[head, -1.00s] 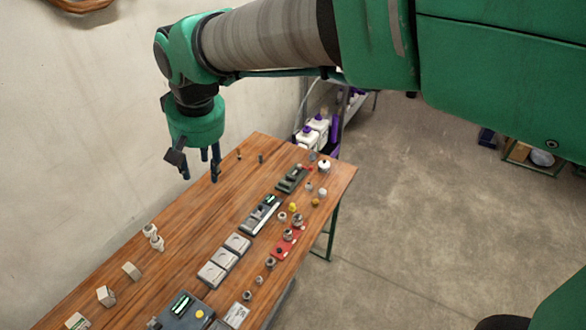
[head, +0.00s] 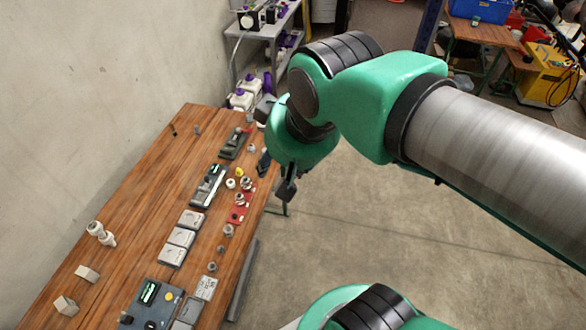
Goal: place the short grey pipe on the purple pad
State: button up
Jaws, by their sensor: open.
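My gripper (head: 275,177) hangs over the right edge of the wooden table, its dark fingers apart and nothing seen between them. I cannot make out a purple pad in the head view. Several small grey round parts lie on the table, and I cannot tell which, if any, is the short grey pipe. One small grey upright piece (head: 196,130) stands near the far left edge. A grey fitting (head: 228,230) and a smaller one (head: 212,267) sit near the right edge. My gripper and wrist hide part of the table's far right side.
The wooden table (head: 130,215) holds a row of grey blocks (head: 181,237), dark devices (head: 208,186), a red plate (head: 237,214) and white fittings (head: 101,233). White purple-capped containers (head: 242,98) stand beyond. The table's left strip is mostly clear; open floor lies right.

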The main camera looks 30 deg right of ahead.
jog(key=shift+s+d+f, duration=0.35)
jog(key=shift+s+d, duration=0.1)
jog(key=shift+s, duration=0.15)
jog(key=shift+s+d+f, duration=0.3)
jog(key=shift+s+d, duration=0.1)
jog(key=shift+s, duration=0.2)
notch_tip(320, 180, down, 8)
jog(key=b, duration=0.7)
jog(key=shift+r+b, duration=0.25)
jog(key=shift+b, duration=0.05)
